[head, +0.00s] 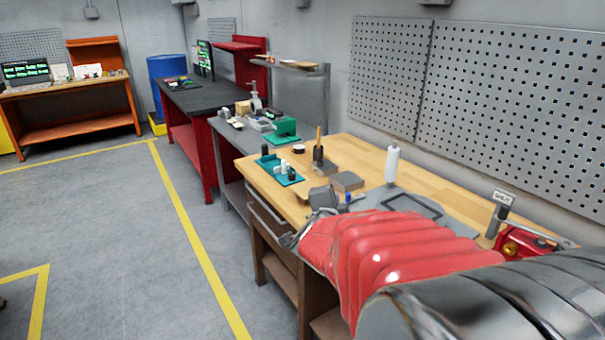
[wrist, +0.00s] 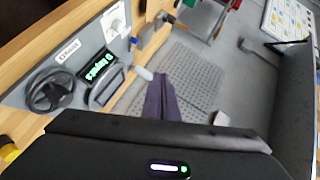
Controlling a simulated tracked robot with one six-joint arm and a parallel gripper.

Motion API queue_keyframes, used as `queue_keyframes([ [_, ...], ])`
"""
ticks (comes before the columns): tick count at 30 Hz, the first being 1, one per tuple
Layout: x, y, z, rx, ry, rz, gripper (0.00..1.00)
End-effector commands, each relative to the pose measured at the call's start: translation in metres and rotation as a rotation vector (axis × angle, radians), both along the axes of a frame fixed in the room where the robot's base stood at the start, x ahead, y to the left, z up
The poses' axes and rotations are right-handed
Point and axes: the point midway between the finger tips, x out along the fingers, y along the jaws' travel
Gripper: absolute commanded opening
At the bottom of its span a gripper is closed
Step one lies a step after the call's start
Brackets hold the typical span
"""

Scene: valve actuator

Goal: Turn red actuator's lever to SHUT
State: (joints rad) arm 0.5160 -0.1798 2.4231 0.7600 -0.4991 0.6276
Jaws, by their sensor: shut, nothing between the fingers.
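The red actuator (head: 522,243) sits on the wooden bench at the right of the head view, partly hidden behind my red-sleeved arm. It has a brass-coloured round part on its front. A small label plate (head: 503,197) reading SHUT stands above its left side. A grey bar (head: 542,232), apparently the lever, slants across its top, down to the right; its exact setting is unclear. My gripper (wrist: 160,80) shows in the wrist view with its dark fingers together and empty, apart from the actuator. I cannot make out the actuator in the wrist view.
The wrist view shows a grey panel with a black handwheel (wrist: 50,92), a lit display (wrist: 98,65) and a handle. A white cylinder (head: 392,165), a teal tray (head: 278,170) and grey blocks (head: 347,181) stand on the bench. Open floor lies left.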

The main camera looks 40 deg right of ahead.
Motion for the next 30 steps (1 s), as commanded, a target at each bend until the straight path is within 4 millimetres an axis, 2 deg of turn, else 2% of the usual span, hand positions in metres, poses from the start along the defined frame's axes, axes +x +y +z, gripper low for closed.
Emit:
queue_keyframes([
  [1,-0.015,-0.026,-0.005,0.005,-0.038,-0.098,0.00],
  [3,-0.039,-0.058,-0.008,0.007,-0.100,-0.233,0.00],
  [5,-0.063,-0.082,-0.011,-0.001,-0.150,-0.349,0.00],
  [9,-0.127,-0.129,-0.019,-0.043,-0.256,-0.617,0.00],
  [12,-0.178,-0.151,-0.025,-0.093,-0.319,-0.801,0.00],
  [15,-0.221,-0.161,-0.029,-0.149,-0.365,-0.949,0.00],
  [18,-0.250,-0.165,-0.030,-0.196,-0.393,-1.046,0.00],
  [22,-0.266,-0.165,-0.031,-0.224,-0.408,-1.098,0.00],
  [30,-0.266,-0.165,-0.030,-0.226,-0.409,-1.100,0.00],
])
